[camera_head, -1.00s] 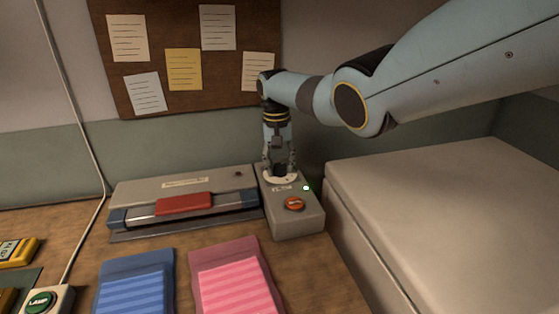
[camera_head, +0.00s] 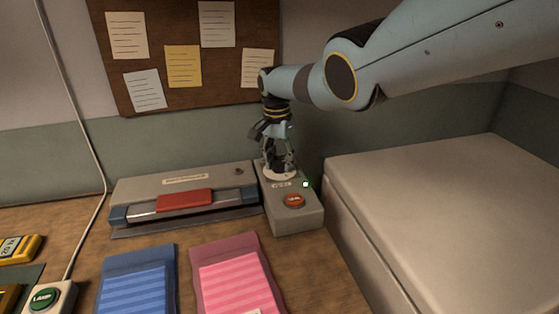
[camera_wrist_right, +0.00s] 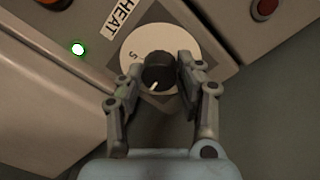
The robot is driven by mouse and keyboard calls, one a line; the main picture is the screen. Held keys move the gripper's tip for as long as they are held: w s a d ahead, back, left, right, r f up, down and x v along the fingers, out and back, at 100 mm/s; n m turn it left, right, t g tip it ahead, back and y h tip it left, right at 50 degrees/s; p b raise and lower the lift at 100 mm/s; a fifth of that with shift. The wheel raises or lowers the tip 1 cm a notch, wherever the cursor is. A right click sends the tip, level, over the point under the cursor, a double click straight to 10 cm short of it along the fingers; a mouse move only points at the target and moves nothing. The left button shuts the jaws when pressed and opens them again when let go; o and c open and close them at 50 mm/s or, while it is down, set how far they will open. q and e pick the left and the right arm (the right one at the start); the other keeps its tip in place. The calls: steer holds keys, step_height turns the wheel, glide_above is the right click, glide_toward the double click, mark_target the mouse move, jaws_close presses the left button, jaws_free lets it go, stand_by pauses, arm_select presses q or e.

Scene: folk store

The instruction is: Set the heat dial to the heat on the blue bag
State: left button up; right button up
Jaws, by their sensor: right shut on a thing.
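The heat dial is a black knob (camera_wrist_right: 158,70) on a round white plate (camera_wrist_right: 190,42), with a white pointer line toward the bottom of the right wrist view. One mark shows on the plate left of the knob; other marks are hidden. My right gripper (camera_head: 280,168) stands over the grey control box (camera_head: 300,219) from above, and its fingers (camera_wrist_right: 163,75) are shut on the knob. A HEAT label (camera_wrist_right: 122,14) is beside the plate. The blue bag (camera_head: 136,285) lies on the table at the front; no heat mark on it is in view. My left gripper is out of view.
The box has a lit green lamp (camera_head: 306,184) and a red-orange button (camera_head: 293,201). A sealer with a red handle (camera_head: 185,199) adjoins it on the left. A pink bag (camera_head: 235,275) lies in front. A large pale block (camera_head: 440,215) stands close on the right.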

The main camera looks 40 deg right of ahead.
mark_target(277, 161)
stand_by(0.3)
steer(key=o, duration=1.1)
steer(key=shift+o, duration=0.2)
steer(key=shift+r, duration=0.1)
step_height(277, 161, up, 12)
steer(key=shift+w, duration=0.3)
